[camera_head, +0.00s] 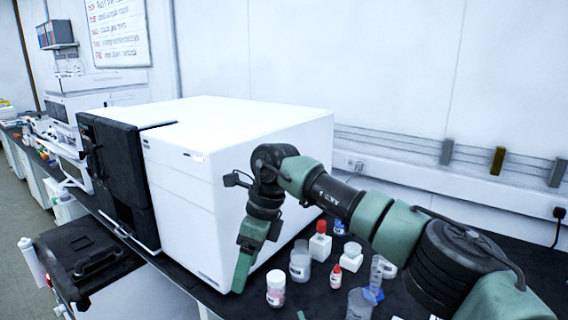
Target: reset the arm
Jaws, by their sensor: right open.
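My right arm reaches in from the right, with green and black links. Its gripper (243,270) hangs down in front of the white side of the large instrument (240,150), above the front edge of the black bench. The gripper is open, and I see nothing held in it. One green finger shows clearly; the other is hard to make out. My left gripper is not in view.
Bottles with red caps (319,247), a white-capped jar (276,288), a clear container (300,262) and a beaker (360,304) stand on the bench, below and right of the gripper. A black case (85,255) is at lower left. A wall rail runs behind.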

